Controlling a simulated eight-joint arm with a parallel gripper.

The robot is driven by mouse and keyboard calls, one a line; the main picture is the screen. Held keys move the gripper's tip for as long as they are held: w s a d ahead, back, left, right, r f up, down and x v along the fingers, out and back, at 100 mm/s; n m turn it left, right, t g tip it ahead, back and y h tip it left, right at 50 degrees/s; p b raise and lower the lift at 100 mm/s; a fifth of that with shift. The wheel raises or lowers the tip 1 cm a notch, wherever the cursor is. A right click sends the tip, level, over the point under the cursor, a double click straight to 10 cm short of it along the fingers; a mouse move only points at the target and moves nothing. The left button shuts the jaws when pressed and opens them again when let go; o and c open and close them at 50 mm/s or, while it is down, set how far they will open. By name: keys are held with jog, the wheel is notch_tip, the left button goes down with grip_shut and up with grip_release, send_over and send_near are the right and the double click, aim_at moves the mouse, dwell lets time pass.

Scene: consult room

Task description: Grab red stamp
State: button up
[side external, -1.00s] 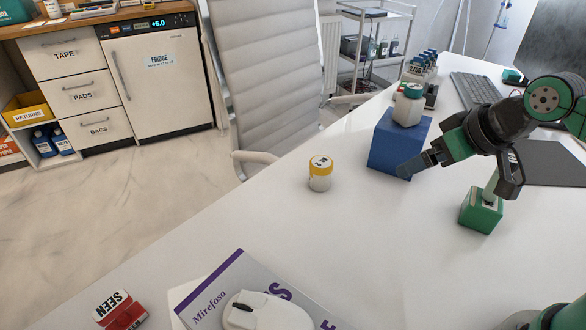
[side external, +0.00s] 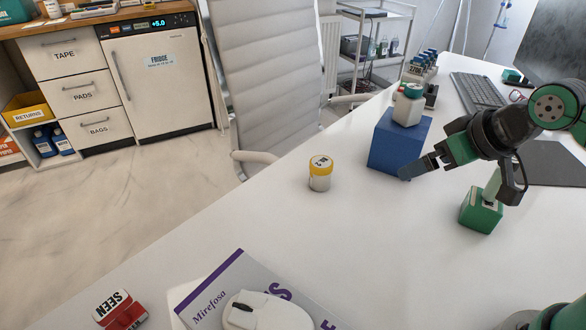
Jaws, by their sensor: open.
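The red stamp (side external: 124,316) lies at the lower left of the white desk, near its edge. Its white label reads SEEN. My gripper (side external: 407,174) is at the right, in front of the blue block (side external: 393,143) and well away from the stamp. It is open, with nothing seen between its fingers. The far finger is hard to make out from this side.
A booklet (side external: 210,290) with a white mouse (side external: 262,311) on it lies right of the stamp. A yellow-lidded jar (side external: 320,173) stands mid-desk. A white bottle (side external: 409,106) stands on the blue block. A green block (side external: 481,211) is below my arm.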

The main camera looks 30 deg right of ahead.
jog(key=w+a+r+n+y, duration=0.25)
jog(key=w+a, duration=0.35)
jog(key=a, duration=0.4)
jog(key=n+g, duration=0.2)
send_near(115, 308)
jog(key=w+d, duration=0.8)
jog(key=d, duration=0.2)
jog(key=shift+y, duration=0.75)
jog(key=s+a+f, duration=0.1)
jog(key=a, duration=0.2)
jog(key=s+a+f, duration=0.2)
jog(key=a, duration=0.2)
jog(key=s+a+f, duration=0.2)
jog(key=a, duration=0.1)
jog(key=shift+a+f, duration=0.15)
jog(key=shift+a, duration=0.1)
jog(key=shift+s+a+f, duration=0.1)
jog(key=shift+a+f, duration=0.3)
jog(key=shift+f, duration=0.1)
jog(key=shift+x, duration=2.4)
jog(key=shift+r, duration=0.1)
